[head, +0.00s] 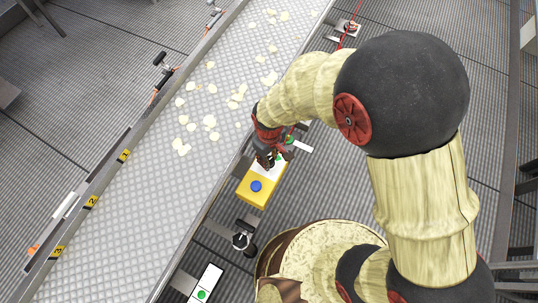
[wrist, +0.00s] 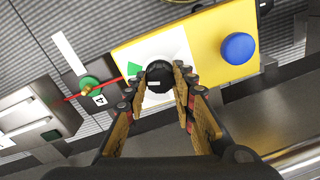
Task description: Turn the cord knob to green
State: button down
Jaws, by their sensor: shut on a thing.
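The black cord knob (wrist: 160,76) sits on a white panel of the yellow box (wrist: 215,50) in the wrist view. A green wedge (wrist: 134,69) is marked on the panel to the left of the knob. A small white mark shows on the knob's near side, and I cannot tell which way it points. My gripper (wrist: 166,80) is shut on the knob, with one finger on each side. In the head view my gripper (head: 267,160) is over the far end of the yellow box (head: 249,195), and the knob is hidden there.
A blue button (wrist: 238,48) is on the box, right of the knob. A red cord (wrist: 112,84) runs left past a green disc (wrist: 89,84) with a tag marked 4. The conveyor (head: 165,180) carrying pale chips runs along the box's left side.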

aim_at(269, 159)
jog(key=shift+m+p, duration=0.45)
jog(key=shift+m, duration=0.65)
jog(key=c, duration=1.6)
grip_release()
jog(key=shift+o, duration=0.6)
jog(key=shift+r, duration=0.1)
notch_tip(269, 159, up, 12)
